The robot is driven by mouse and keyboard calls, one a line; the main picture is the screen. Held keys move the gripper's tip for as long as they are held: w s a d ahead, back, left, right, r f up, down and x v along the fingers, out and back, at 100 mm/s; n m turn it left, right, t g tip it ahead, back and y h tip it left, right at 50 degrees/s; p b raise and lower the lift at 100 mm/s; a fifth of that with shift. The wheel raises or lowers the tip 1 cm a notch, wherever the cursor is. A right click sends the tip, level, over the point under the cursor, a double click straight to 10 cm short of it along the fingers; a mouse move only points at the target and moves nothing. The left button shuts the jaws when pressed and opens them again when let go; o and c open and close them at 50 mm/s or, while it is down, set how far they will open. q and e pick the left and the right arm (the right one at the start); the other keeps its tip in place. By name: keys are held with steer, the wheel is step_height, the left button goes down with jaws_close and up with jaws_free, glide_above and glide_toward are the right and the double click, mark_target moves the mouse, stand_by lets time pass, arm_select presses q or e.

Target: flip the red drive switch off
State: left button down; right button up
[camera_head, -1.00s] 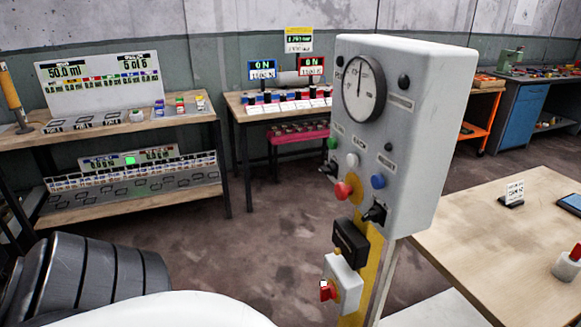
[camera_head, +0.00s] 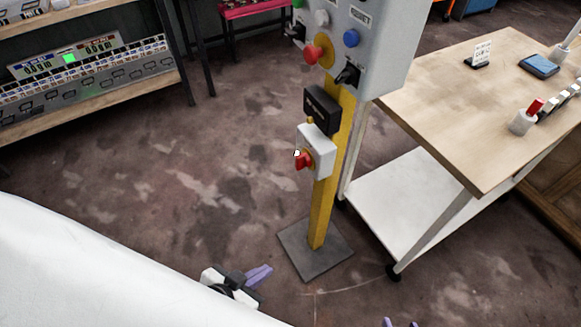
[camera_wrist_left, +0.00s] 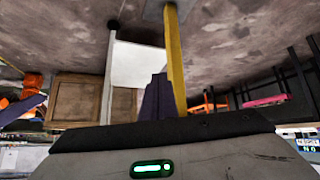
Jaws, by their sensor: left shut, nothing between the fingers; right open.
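A red rotary switch (camera_head: 303,160) sits on a white box (camera_head: 318,152) fixed to a yellow post (camera_head: 325,212). I cannot read any label on it. A second small red switch (camera_head: 535,106) stands on a white base on the table at right. My left gripper (camera_head: 262,274) is below and left of the post's box, well apart from it, with its purple fingers closed together and empty. Its fingers also show in the left wrist view (camera_wrist_left: 157,97), near the yellow post (camera_wrist_left: 174,60). My right gripper (camera_head: 400,323) shows only two purple tips, spread apart, at the bottom edge.
A grey control panel (camera_head: 383,45) with buttons tops the post, above a black box (camera_head: 321,108). The post stands on a grey base plate (camera_head: 314,250). A wheeled wooden table (camera_head: 440,110) is close at right. Bare floor lies left of the post.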

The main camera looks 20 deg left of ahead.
mark_target(302, 161)
steer(key=o, duration=0.4)
step_height(302, 161, down, 3)
steer(key=b, duration=0.3)
steer(key=shift+f, duration=0.15)
arm_select(q)
steer(key=w+a+r+m+t+h+b, duration=0.1)
steer(key=w+r+m+t+h+b, duration=0.25)
steer(key=w+m, duration=0.5)
steer(key=w+a+r+m+t+h+b, duration=0.1)
steer(key=w+r+m+t+h+b, duration=0.25)
steer(key=m, duration=0.85)
steer(key=w, duration=0.4)
steer(key=w+d+r+y, duration=0.1)
steer(key=w, duration=0.3)
steer(key=w+y, duration=0.1)
steer(key=w, duration=0.3)
steer(key=shift+w+d+r+t, duration=0.15)
steer(key=shift+w+r+t, duration=0.1)
steer(key=shift+r+t, duration=0.15)
steer(key=shift+w+a, duration=0.3)
steer(key=shift+a, duration=0.1)
arm_select(e)
steer(key=f, duration=0.1)
steer(key=a+f, duration=0.1)
steer(key=w+f, duration=0.1)
steer(key=f, duration=0.1)
steer(key=shift+a, duration=0.3)
